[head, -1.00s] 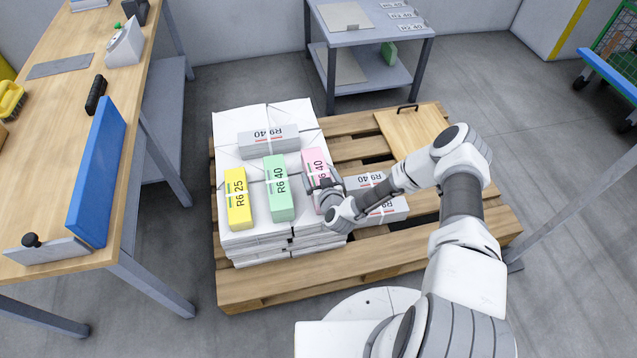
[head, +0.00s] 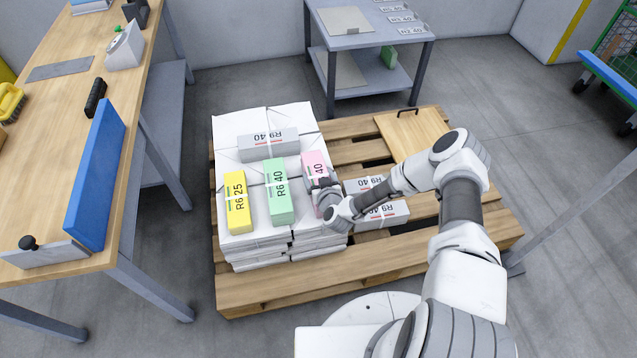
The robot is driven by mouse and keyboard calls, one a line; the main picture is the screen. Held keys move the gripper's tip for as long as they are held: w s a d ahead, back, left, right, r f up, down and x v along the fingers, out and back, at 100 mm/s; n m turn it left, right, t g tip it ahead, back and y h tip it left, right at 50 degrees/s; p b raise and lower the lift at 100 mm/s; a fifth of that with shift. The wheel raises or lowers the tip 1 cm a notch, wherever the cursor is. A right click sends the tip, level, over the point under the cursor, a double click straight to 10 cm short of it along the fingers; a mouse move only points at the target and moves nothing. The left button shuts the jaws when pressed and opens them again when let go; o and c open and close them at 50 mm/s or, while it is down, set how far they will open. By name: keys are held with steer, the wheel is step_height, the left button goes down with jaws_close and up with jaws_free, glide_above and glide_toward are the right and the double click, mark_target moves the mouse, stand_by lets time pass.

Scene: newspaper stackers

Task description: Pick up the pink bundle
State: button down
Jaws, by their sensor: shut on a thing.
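The pink bundle (head: 314,165) is at the right side of the top of the white paper stack (head: 232,150), with part of its "40" print showing. My gripper (head: 322,190) is at its near part and shut on it, hiding much of its lower half. I cannot tell whether the bundle is clear of the stack below it. To its left a green bundle (head: 278,192) and a yellow bundle (head: 237,203) stand on the same stack. A grey bundle (head: 268,142) lies across behind them.
More grey bundles (head: 386,214) lie on the wooden pallet (head: 270,294), right of my gripper. A wooden board with a handle (head: 412,135) lies at the pallet's back right. A workbench (head: 50,130) stands left, and a grey cart (head: 370,38) stands behind.

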mark_target(320, 175)
steer(key=shift+r, duration=0.15)
steer(key=shift+r, duration=0.1)
steer(key=shift+r+p, duration=0.6)
steer(key=shift+r, duration=0.35)
steer(key=shift+s+d+r+p, duration=0.15)
steer(key=shift+r+p, duration=0.2)
steer(key=shift+r, duration=0.3)
steer(key=shift+w+d+r+p, duration=0.1)
steer(key=shift+r+p, duration=0.2)
steer(key=shift+r, duration=0.3)
steer(key=s+d+r+p, duration=0.3)
steer(key=s+d+r, duration=0.3)
steer(key=d, duration=0.3)
steer(key=shift+s+r, duration=0.15)
steer(key=shift+s, duration=0.2)
